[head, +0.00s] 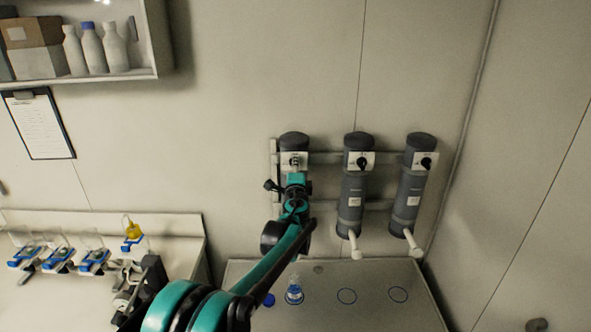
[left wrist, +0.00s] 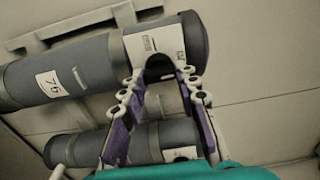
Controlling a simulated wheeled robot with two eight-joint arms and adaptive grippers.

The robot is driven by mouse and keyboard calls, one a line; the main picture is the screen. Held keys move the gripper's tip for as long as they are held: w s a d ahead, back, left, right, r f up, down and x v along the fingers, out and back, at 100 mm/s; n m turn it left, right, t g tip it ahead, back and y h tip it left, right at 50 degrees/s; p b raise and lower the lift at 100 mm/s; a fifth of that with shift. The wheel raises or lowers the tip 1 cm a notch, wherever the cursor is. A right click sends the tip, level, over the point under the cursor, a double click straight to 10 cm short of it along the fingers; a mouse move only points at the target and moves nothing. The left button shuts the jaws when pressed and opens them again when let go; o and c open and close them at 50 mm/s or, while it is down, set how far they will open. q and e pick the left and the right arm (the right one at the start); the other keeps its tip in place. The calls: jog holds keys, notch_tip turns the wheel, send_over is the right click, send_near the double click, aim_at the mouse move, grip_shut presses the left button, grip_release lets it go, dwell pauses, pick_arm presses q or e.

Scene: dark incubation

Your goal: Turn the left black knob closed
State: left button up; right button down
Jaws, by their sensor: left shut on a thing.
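The left black knob (left wrist: 159,66) sits on the white plate of the leftmost dark grey cylinder (head: 293,142), mounted on the wall. My left gripper (head: 295,164) reaches up to this plate in the head view and covers most of the knob. In the left wrist view my left gripper (left wrist: 160,80) has its purple-padded fingers on either side of the knob, shut on it. The knob's exact angle is hard to tell. My right gripper is in neither view.
Two similar cylinders with black knobs, the middle one (head: 352,190) and the right one (head: 411,185), hang alongside. Below is a bench (head: 372,318) with a blue-marked flask (head: 294,291) and ring marks. A left bench (head: 180,226) holds several small devices.

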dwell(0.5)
pick_arm(q)
jog(key=o, duration=1.2)
jog(key=shift+d, duration=0.1)
jog(key=shift+c, duration=0.2)
jog(key=shift+s, duration=0.1)
jog(key=s, duration=1.2)
jog(key=s+a+f+n+g+y+b, duration=0.2)
jog(key=s+a+f+n+g+b, duration=0.25)
jog(key=s+a, duration=0.45)
jog(key=s+a+f+n+g+y+b, duration=0.15)
jog(key=s+a+f+n+b, duration=0.25)
jog(key=s+a+f+n, duration=0.45)
jog(key=s+a+f+n+g+h+b, duration=0.1)
jog(key=s+f+n+g+h+b, duration=0.2)
jog(key=s+f+b, duration=0.5)
jog(key=s+f+n+g, duration=0.1)
jog(key=s+f+n, duration=0.1)
jog(key=s+f, duration=1)
jog(key=shift+s+g, duration=0.4)
jog(key=shift+s, duration=0.55)
